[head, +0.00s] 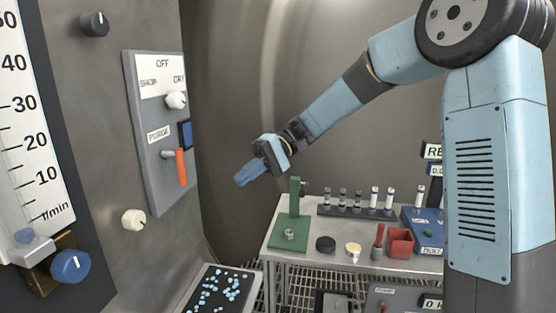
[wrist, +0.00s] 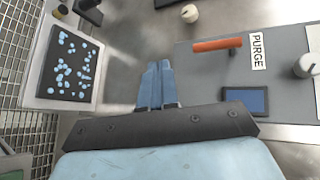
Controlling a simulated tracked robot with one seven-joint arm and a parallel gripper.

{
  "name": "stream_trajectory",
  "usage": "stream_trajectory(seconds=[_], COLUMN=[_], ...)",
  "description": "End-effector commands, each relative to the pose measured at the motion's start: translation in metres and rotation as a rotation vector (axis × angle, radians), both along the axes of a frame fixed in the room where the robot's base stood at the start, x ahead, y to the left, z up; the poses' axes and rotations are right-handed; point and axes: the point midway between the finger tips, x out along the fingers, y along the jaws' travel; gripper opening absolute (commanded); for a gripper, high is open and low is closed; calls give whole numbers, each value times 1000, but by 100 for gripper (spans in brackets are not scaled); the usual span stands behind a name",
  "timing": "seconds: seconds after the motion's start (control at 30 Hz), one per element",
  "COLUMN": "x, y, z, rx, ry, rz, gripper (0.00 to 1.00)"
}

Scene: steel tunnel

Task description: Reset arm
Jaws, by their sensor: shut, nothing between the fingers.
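My gripper (head: 250,173) is at the end of my blue arm, in the air in front of the tunnel wall. It is to the right of the grey control panel (head: 152,210) and above the steel bench. Its blue fingers are together and hold nothing. In the wrist view my gripper (wrist: 157,68) also shows shut, with the panel's orange PURGE lever (wrist: 217,44) to its right. The fingers appear apart from the panel and the lever.
A tray of blue beads (head: 222,290) stands low in front. The bench (head: 275,243) carries a green stand (head: 294,215), a vial rack (head: 350,211), a red box (head: 400,243) and small round pieces. A flow gauge (head: 25,120) and knobs line the left wall. The air around my gripper is clear.

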Motion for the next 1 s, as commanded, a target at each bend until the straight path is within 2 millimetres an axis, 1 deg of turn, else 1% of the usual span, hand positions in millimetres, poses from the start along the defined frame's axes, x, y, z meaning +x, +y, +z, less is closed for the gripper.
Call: stream_trajectory(seconds=[0.03, 0.1, 0.27, 0.5, 0.67, 0.8, 1.0], x=[-8, -16, -34, -58, -74, -90, -112], y=[-7, -19, -49, -101, -138, -171, -218], z=[0, -3, -9, -11, -10, -8, -3], rx=[-52, -127, -285, -495, -615, -706, -815], ry=[-36, -81, -185, -344, -448, -540, -670], rz=[-15, -39, -101, -215, -301, -380, -502], gripper=[0, 0, 0, 0, 0, 0, 0])
